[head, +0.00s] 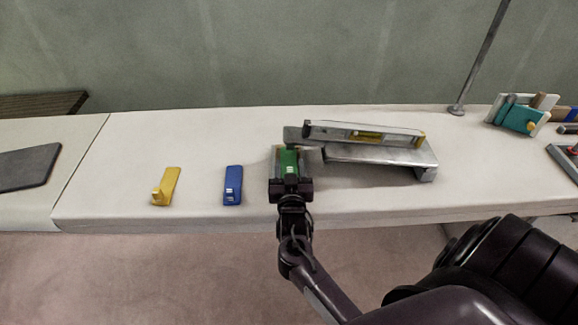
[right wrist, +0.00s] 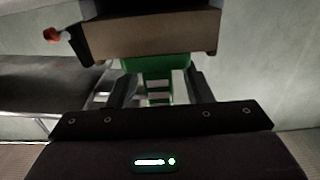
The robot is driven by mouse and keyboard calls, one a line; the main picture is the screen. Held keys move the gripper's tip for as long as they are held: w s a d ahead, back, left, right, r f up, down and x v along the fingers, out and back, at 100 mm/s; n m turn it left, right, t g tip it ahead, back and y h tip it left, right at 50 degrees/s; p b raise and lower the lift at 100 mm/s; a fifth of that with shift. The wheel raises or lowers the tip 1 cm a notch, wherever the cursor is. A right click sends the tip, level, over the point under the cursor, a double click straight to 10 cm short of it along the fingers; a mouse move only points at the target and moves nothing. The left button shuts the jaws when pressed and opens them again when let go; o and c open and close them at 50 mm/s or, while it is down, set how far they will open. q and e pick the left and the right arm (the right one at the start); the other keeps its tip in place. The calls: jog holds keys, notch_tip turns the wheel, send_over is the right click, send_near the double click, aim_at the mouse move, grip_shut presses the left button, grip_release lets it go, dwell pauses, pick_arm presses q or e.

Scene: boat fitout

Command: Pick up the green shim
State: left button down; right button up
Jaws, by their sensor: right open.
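The green shim (head: 289,158) lies on the white bench near the middle of the head view. My right gripper (head: 290,169) is over it, with one finger on each side of the shim. In the right wrist view the green shim (right wrist: 158,65) shows between the two open fingers (right wrist: 160,88), with gaps on both sides. I cannot tell whether the fingers touch the shim. My left gripper is in neither view.
A blue shim (head: 233,186) and a yellow shim (head: 166,187) lie to the left on the bench (head: 120,150). A spirit level (head: 365,133) rests on a metal piece (head: 385,158) close on the right. A thin pole (head: 480,55) stands further right.

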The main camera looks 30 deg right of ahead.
jog(key=c, duration=0.9)
grip_shut()
jog(key=shift+r, duration=0.2)
